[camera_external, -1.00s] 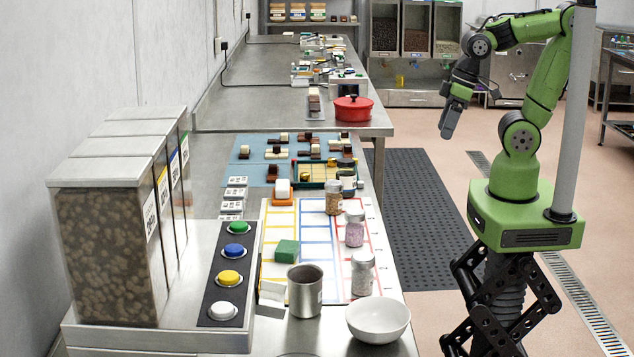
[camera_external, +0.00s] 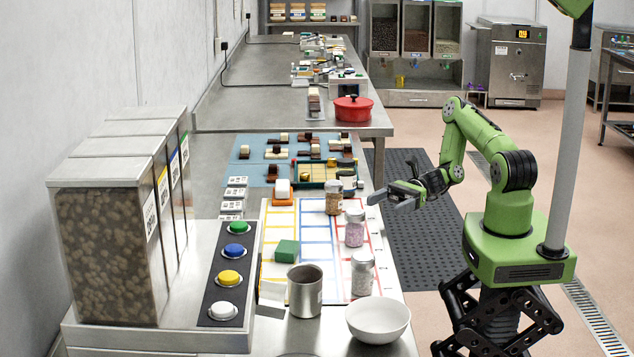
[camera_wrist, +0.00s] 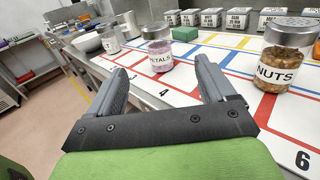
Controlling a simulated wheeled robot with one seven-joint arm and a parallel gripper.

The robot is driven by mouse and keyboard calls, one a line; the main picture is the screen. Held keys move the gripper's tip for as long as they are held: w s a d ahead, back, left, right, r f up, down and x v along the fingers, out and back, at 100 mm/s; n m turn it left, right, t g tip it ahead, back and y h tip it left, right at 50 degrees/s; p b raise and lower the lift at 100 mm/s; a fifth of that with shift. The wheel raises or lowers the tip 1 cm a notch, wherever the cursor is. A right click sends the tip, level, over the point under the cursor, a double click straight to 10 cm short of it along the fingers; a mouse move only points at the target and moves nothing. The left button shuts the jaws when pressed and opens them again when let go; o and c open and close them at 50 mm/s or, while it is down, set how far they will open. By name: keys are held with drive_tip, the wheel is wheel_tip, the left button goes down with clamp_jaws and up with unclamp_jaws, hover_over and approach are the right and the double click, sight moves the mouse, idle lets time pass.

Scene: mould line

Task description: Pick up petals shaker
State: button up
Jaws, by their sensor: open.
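The petals shaker (camera_external: 354,228) is a clear jar of pink petals with a grey lid. It stands upright on the white grid mat (camera_external: 313,250), between two other shakers. My gripper is open and empty. In the external view my gripper (camera_external: 378,195) is at the right edge of the table, level with the shakers and to the right of the petals shaker, apart from it.
The nuts shaker (camera_wrist: 282,60) stands close on the right in the wrist view. A pale shaker (camera_external: 362,273) stands nearer the external camera. A white bowl (camera_external: 377,318), metal cup (camera_external: 305,292) and green sponge-like block (camera_external: 287,250) are also on the table.

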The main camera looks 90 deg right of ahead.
sight(348, 224)
drive_tip(key=x, duration=1.5)
drive_tip(key=shift+a+f+b, duration=0.1)
drive_tip(key=shift+a+b, duration=0.3)
drive_tip(key=shift+a, duration=0.05)
drive_tip(key=c, duration=1.1)
